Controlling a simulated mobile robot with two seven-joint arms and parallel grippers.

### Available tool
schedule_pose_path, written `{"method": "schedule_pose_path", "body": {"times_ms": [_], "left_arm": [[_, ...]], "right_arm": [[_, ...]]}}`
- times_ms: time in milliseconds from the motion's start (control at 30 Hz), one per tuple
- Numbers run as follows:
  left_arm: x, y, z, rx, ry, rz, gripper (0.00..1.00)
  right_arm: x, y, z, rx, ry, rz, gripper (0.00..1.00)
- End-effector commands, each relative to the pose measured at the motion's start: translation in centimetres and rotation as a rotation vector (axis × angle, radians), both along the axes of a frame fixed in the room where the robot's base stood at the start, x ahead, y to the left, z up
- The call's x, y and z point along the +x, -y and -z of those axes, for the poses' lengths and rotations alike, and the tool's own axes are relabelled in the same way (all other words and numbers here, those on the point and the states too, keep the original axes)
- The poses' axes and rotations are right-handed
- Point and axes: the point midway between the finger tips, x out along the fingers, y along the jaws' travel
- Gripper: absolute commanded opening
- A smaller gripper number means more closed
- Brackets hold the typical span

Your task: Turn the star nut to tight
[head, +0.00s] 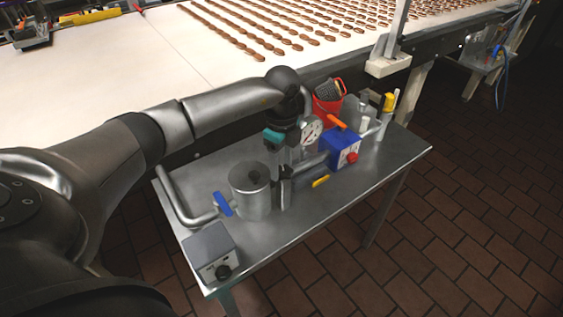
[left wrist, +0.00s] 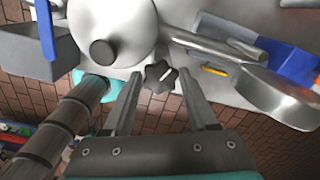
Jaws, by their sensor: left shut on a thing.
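The star nut (left wrist: 154,77) is a small dark knob with rounded lobes and a pale line on its face. In the left wrist view it sits between the two fingertips of my left gripper (left wrist: 160,82), which is shut on it. In the head view my left gripper (head: 284,178) reaches down beside the metal canister (head: 250,202), and I cannot clearly make out the nut there. The canister has a black knob on top; it also shows in the left wrist view (left wrist: 128,22). My right gripper is in neither view.
A conveyor (head: 150,60) with cookies runs behind.

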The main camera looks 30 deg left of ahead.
Motion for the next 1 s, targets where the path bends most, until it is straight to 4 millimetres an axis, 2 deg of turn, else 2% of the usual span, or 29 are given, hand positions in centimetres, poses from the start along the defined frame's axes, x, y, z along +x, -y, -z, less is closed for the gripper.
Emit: {"method": "schedule_pose_path", "body": {"times_ms": [1000], "left_arm": [[0.5, 0.21, -0.07, 0.0, 0.003, 0.96, 0.03]], "right_arm": [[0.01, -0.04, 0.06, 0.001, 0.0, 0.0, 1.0]]}}
